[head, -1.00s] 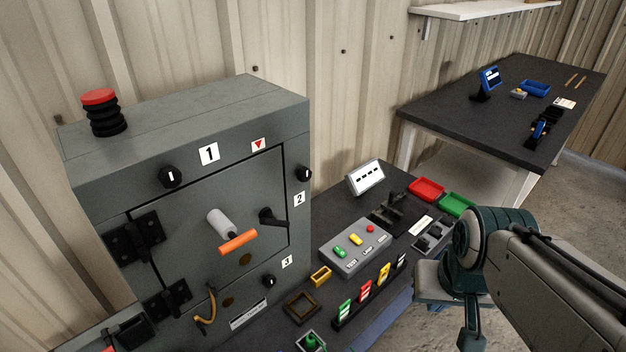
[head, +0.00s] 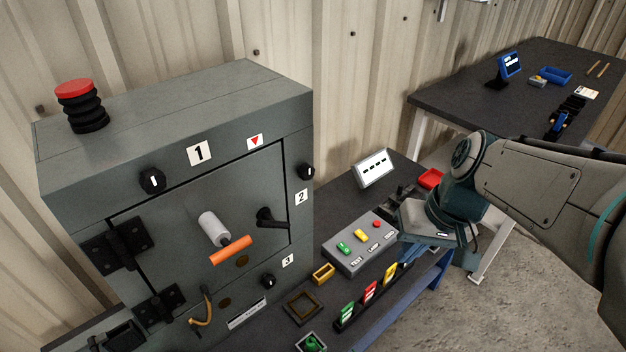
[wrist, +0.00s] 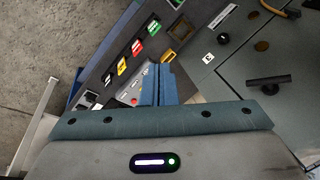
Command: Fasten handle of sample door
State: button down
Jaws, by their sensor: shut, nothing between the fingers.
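The grey cabinet's door (head: 185,205) looks closed. Near its right edge is a black lever handle (head: 270,218), pointing toward the lower right; it also shows in the wrist view (wrist: 268,81). A white cylinder with an orange bar (head: 231,250) sticks out from the door's middle. Black knobs sit around the door: at top left (head: 152,181), beside label 2 (head: 307,171) and beside label 3 (head: 268,281). My gripper (wrist: 157,70) is shut and empty, its blue fingers together. It is over the bench, to the right of the cabinet and apart from the handle.
A red-topped stack (head: 80,104) stands on the cabinet. A second table (head: 470,95) is at the back right.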

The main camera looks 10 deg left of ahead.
jog(key=w+a+r+n+g+y, duration=0.1)
jog(key=w+a+n+y, duration=0.1)
jog(key=w+a+y, duration=0.2)
jog(key=w+a+r+n+g+y, duration=0.1)
jog(key=w+a+n+y, duration=0.2)
jog(key=w+a, duration=0.3)
jog(key=w+y, duration=0.1)
jog(key=w, duration=0.4)
jog(key=shift+w+a+b, duration=0.15)
jog(key=shift+a+b, duration=0.15)
jog(key=shift+a, duration=0.1)
jog(key=shift+r, duration=0.1)
jog(key=s+a+f+p, duration=0.2)
jog(key=s+a+f, duration=0.2)
jog(key=a+f, duration=0.3)
jog(key=a, duration=0.2)
jog(key=shift+a+f, duration=0.35)
jog(key=shift+f, duration=0.05)
jog(key=shift+s+f+g+y+b, duration=0.1)
jog(key=shift+f+g+y+b, duration=0.2)
jog(key=shift+y, duration=0.1)
